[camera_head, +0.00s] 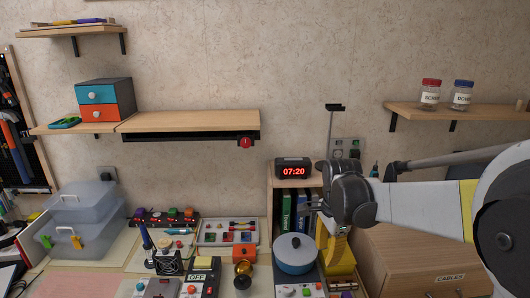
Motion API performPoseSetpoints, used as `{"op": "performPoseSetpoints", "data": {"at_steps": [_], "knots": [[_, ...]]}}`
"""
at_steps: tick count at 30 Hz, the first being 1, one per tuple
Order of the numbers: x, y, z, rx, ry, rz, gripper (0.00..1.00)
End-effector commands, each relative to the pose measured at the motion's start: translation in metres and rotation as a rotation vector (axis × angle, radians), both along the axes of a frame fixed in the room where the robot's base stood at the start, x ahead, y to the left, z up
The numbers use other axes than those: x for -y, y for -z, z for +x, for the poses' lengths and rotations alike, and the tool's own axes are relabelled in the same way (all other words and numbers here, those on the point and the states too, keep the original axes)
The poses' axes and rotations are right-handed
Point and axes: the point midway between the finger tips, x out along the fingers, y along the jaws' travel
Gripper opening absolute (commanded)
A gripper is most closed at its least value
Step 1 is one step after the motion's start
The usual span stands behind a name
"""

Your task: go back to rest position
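My arm comes in from the right edge, and its dark wrist is in front of the shelf with the clock. My gripper (312,208) is at the end of the arm, left of and below the wrist, above the blue pot. Its fingers are small and dark against the books, so I cannot make out whether they are apart. I see nothing clearly held in it.
A wooden cabinet labelled CABLES (415,255) is under my arm. Jars (430,95) stand on the right shelf (405,112). Open space lies before the wall.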

Motion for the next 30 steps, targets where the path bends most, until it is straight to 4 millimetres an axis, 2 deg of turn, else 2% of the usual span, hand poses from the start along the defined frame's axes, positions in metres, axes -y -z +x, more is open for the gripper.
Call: {"op": "performPoseSetpoints", "data": {"at_steps": [3,7,11,16,21,30], "knots": [[0.000,-0.033,-0.039,0.089,-0.218,-0.028,0.32],[0.000,-0.058,-0.080,0.190,-0.479,-0.088,0.32],[0.000,-0.071,-0.123,0.285,-0.734,-0.175,0.32],[0.000,-0.070,-0.170,0.383,-1.031,-0.316,0.32],[0.000,-0.062,-0.196,0.435,-1.221,-0.428,0.32],[0.000,-0.059,-0.203,0.450,-1.293,-0.475,0.32]]}}
